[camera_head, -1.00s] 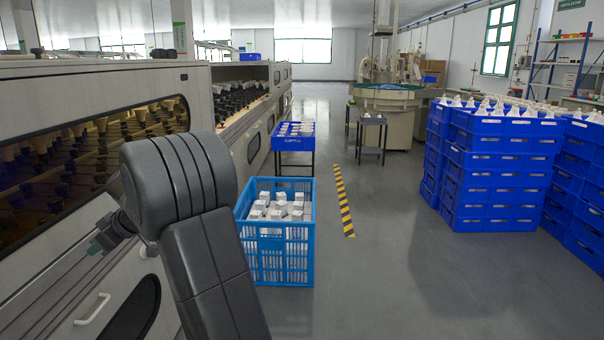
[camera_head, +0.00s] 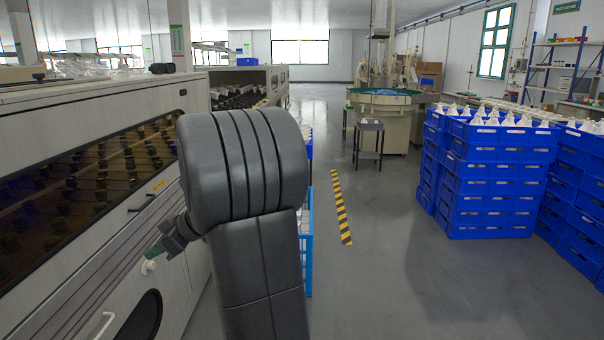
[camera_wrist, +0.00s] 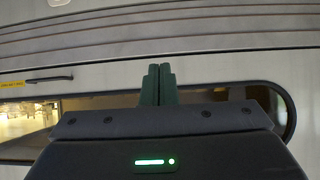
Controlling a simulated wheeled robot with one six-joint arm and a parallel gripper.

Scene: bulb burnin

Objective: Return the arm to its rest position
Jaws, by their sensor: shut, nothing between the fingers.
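My gripper (camera_head: 155,252) shows in the head view at the lower left, beyond my large dark arm link, in front of the long beige machine (camera_head: 95,88). In the wrist view, the two green fingers of my gripper (camera_wrist: 160,84) are pressed together with nothing between them. Behind them is a machine panel with a rounded window. A small white piece (camera_head: 148,266) shows by the fingertips in the head view; I cannot tell if they touch it.
My arm hides most of the light-blue crate (camera_head: 307,245). Stacked blue crates (camera_head: 490,185) stand at the right. A small dark table (camera_head: 368,128) stands farther back. The grey floor right of the yellow-black strip (camera_head: 341,208) is clear.

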